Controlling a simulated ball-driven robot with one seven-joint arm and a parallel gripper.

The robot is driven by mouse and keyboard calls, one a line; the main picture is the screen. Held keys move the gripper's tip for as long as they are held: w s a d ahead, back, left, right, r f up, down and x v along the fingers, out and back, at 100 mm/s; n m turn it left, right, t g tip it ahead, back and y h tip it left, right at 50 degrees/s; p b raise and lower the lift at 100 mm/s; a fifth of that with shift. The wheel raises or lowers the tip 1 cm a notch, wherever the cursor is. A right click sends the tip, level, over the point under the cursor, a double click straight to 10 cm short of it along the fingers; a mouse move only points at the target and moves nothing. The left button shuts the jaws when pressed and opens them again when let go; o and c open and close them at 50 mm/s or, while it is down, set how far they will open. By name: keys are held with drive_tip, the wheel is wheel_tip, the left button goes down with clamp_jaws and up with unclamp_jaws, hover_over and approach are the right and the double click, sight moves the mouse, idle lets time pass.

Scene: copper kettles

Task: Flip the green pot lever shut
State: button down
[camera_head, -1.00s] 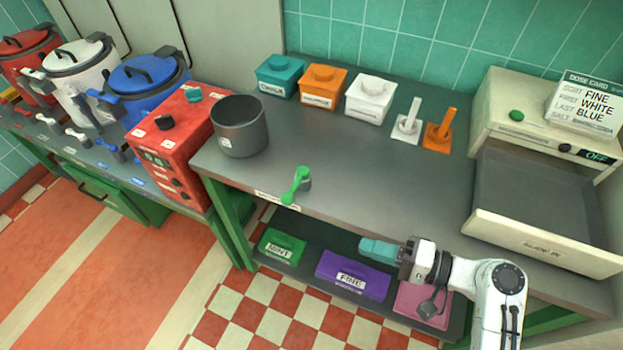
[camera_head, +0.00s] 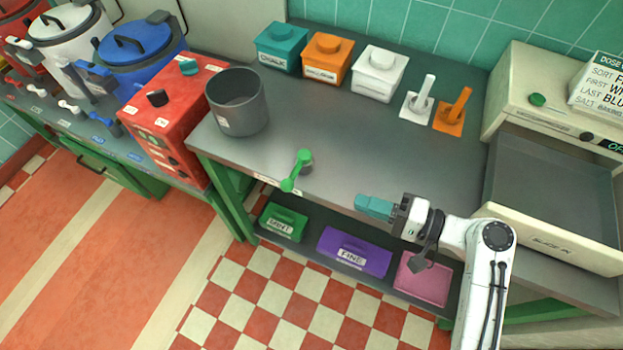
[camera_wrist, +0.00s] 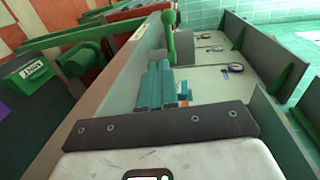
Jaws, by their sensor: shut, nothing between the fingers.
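The green lever (camera_head: 297,170) sits at the front edge of the grey counter, on a small grey mount. In the head view it slants from the mount at upper right down to its knob end at lower left, at the counter's front edge. A bright green rod, apparently this lever (camera_wrist: 169,40), shows beyond my fingers in the wrist view. A dark grey pot (camera_head: 238,105) stands behind it to the left. My gripper (camera_head: 362,203), with teal fingers, is shut and empty. It is right of the lever, apart from it, near the counter's front edge.
Teal, orange and white canisters (camera_head: 381,74) stand at the back. White and orange upright handles (camera_head: 458,106) are beside them. An open drawer (camera_head: 560,240) juts out at right. A red box (camera_head: 172,115) is at left. The counter's middle (camera_head: 350,140) is clear.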

sight(296, 170)
drive_tip(key=p+x, duration=0.1)
drive_tip(key=x, duration=0.3)
drive_tip(key=r+p+x, duration=0.1)
drive_tip(key=x, duration=0.3)
drive_tip(key=p+x, duration=0.1)
drive_tip(key=x, duration=0.3)
drive_tip(key=shift+a+r, duration=0.15)
drive_tip(key=shift+a, duration=0.1)
drive_tip(key=shift+a+t, duration=0.15)
drive_tip(key=shift+t, duration=0.15)
